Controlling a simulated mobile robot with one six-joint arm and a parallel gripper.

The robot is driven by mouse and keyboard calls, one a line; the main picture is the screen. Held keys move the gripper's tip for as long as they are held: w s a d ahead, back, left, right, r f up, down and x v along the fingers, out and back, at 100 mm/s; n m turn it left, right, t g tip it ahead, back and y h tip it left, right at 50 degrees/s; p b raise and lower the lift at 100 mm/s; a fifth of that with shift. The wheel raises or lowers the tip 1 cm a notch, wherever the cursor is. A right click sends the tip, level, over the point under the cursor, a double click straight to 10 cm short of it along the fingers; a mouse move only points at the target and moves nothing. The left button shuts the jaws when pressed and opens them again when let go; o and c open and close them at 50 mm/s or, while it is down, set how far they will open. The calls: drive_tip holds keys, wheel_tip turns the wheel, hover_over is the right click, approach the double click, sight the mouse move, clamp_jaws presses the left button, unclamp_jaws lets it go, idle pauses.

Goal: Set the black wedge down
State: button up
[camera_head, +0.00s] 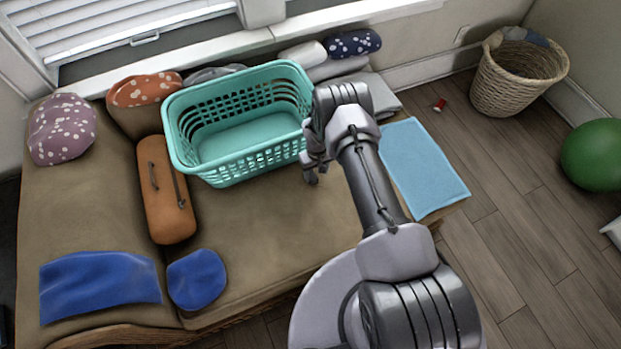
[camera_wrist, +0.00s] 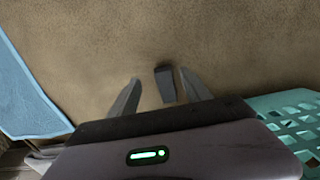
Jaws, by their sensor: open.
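The black wedge (camera_wrist: 165,84) shows in the wrist view as a small dark block on the tan cushion (camera_wrist: 225,40). It lies between the two fingers of my open gripper (camera_wrist: 159,76), nearer the right finger. A narrow gap seems to part it from that finger. A dark shadow lies at its far end, and it appears to rest on the cushion. In the head view my gripper (camera_head: 312,175) points down at the seat, just right of the teal basket. I cannot make out the wedge there.
The teal laundry basket (camera_head: 240,163) stands close to my gripper, and its edge also shows in the wrist view (camera_wrist: 290,115). A light blue cloth (camera_head: 425,165) lies to the right. An orange bolster (camera_head: 165,205) and blue cushions lie left. The seat's front middle (camera_head: 265,235) is clear.

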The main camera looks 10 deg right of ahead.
sight(314, 181)
drive_tip(key=f+b, duration=0.1)
drive_tip(key=f, duration=0.1)
drive_tip(key=f+b, duration=0.1)
drive_tip(key=f, duration=0.1)
drive_tip(key=f+b, duration=0.1)
drive_tip(key=f, duration=0.1)
drive_tip(key=shift+w+a, duration=0.1)
drive_tip(key=shift+a, duration=0.15)
drive_tip(key=shift+r, duration=0.2)
drive_tip(key=shift+c, duration=0.5)
clamp_jaws()
drive_tip(key=shift+r, duration=0.1)
